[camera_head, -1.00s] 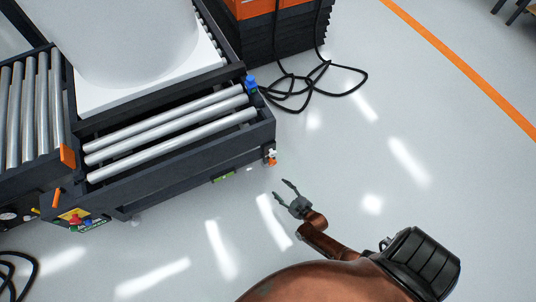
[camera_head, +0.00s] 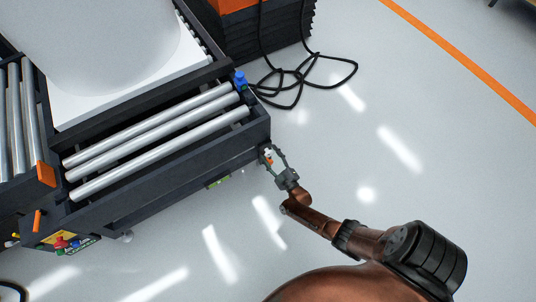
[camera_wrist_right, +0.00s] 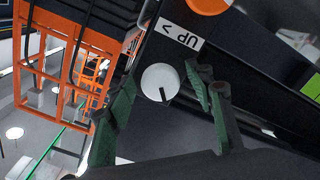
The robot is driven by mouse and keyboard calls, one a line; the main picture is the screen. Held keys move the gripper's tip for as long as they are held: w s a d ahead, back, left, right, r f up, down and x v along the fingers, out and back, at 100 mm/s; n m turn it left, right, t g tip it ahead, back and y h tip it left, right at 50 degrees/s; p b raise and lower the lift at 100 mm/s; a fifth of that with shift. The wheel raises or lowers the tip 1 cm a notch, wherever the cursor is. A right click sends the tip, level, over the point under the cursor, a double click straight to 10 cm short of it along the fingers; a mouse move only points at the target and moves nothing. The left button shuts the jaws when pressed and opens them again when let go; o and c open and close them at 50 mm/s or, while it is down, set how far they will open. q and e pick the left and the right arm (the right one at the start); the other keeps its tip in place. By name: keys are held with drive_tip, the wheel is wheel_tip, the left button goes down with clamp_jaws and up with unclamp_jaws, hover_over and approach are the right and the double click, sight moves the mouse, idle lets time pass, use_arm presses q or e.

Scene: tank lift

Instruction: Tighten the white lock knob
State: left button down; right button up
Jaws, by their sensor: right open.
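The white lock knob (camera_wrist_right: 160,82) is a round white disc with a dark slot mark, on the dark side of the lift frame in the right wrist view. In the head view it is a small white spot (camera_head: 268,153) at the frame's right corner. My right gripper (camera_head: 274,160) is open, its fingers reaching to that corner. In the wrist view the green-padded fingers of the right gripper (camera_wrist_right: 158,92) stand on either side of the knob, with a gap showing on both sides. I cannot tell how deep the fingertips reach. My left gripper is not in view.
A black cable (camera_head: 290,85) lies on the floor behind. Floor to the right is clear.

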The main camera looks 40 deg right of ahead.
drive_tip(key=shift+w, duration=0.15)
drive_tip(key=shift+c, duration=0.6)
drive_tip(key=c, duration=1.1)
